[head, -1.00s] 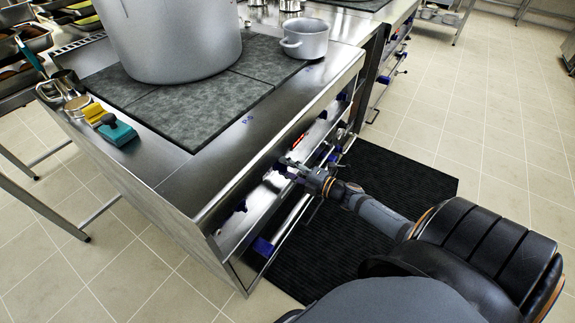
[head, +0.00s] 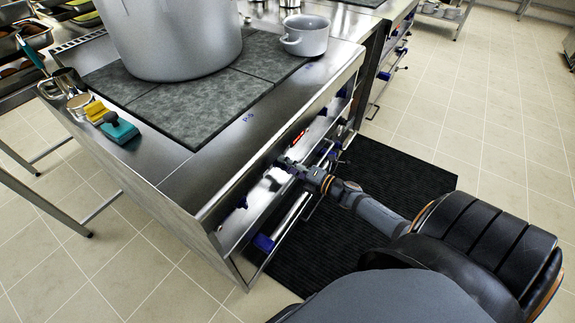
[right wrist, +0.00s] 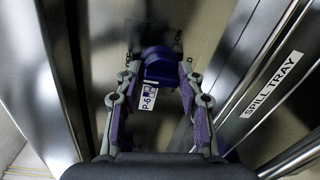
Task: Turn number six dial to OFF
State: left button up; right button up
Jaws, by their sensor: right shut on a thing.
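The number six dial (right wrist: 158,66) is a dark blue knob on the steel front panel, with a white P-6 label (right wrist: 148,96) beside it in the right wrist view. My right gripper (right wrist: 157,78) has its two fingers on either side of the knob and is shut on it. In the head view my right gripper (head: 283,163) reaches the stove's front panel, and the knob is hidden behind it there. The marks around the knob are partly covered by the fingers, so I cannot read its setting. My left gripper is not in view.
A large stockpot (head: 175,40) and a small pot (head: 306,36) stand on the stove top. A spill tray strip (right wrist: 272,85) runs beside the dial. A black mat (head: 400,185) covers the floor in front.

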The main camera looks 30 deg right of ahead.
jog(key=o, duration=1.1)
jog(key=shift+o, duration=0.2)
jog(key=f+v, duration=0.1)
jog(key=v, duration=1)
jog(key=shift+s+r, duration=0.45)
jog(key=shift+r, duration=0.05)
jog(key=shift+d, duration=0.15)
